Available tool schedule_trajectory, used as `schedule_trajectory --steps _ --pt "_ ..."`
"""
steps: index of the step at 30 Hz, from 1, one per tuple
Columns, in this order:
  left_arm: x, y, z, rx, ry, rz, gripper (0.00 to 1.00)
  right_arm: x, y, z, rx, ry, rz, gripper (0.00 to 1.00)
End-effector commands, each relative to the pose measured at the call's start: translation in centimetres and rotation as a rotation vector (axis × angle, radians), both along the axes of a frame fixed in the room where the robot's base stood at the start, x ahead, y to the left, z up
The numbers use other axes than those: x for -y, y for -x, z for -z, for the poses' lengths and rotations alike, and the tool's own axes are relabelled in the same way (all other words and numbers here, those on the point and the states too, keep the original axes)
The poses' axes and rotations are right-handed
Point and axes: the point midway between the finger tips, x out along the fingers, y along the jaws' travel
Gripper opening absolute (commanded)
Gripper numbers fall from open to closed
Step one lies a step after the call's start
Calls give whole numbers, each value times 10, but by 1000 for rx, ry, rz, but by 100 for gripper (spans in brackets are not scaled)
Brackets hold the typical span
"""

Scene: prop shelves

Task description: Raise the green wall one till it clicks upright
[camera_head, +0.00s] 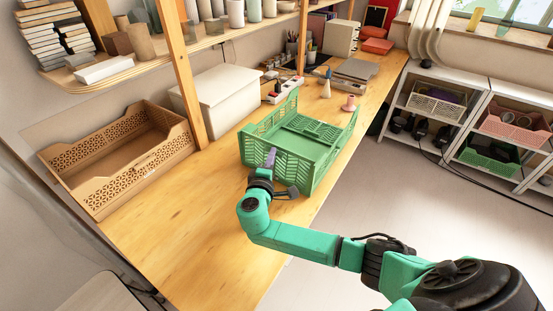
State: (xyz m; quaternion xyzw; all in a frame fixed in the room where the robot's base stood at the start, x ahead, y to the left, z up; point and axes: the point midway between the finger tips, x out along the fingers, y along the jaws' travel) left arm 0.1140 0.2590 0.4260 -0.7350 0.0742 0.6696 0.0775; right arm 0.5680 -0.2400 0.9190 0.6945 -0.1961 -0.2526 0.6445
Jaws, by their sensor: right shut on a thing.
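A green folding crate (318,153) with slatted walls stands on the wooden bench. Its left wall (278,114) and right side stand up, and a green panel (310,128) lies low between them. My right gripper (270,159) is at the crate's near left corner, shut on the green wall (285,165) there. My wrist hides part of that corner, so I cannot tell how far upright the held wall is. My left gripper is not in view.
A brown crate (125,160) and a white box (222,97) stand left of the green crate. A pink spool (349,104), a power strip (283,90) and other small items lie behind. The near bench (205,240) is clear. A wooden post (180,70) rises at left.

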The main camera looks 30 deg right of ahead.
Motion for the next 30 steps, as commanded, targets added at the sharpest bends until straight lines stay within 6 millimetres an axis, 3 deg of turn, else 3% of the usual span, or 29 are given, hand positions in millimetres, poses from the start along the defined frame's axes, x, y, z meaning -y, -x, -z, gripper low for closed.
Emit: schedule_trajectory --steps 7,23,24,26,30 --pt "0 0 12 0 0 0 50 -10 6 6 -8 -10 0 0" --pt "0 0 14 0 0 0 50 -13 8 9 -17 -13 -1 0" --pt "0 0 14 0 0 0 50 -13 8 10 -17 -13 -1 21" --pt "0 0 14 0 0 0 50 -13 8 9 -16 -12 -2 42" --pt "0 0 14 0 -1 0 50 -12 8 7 -12 -10 -1 42"
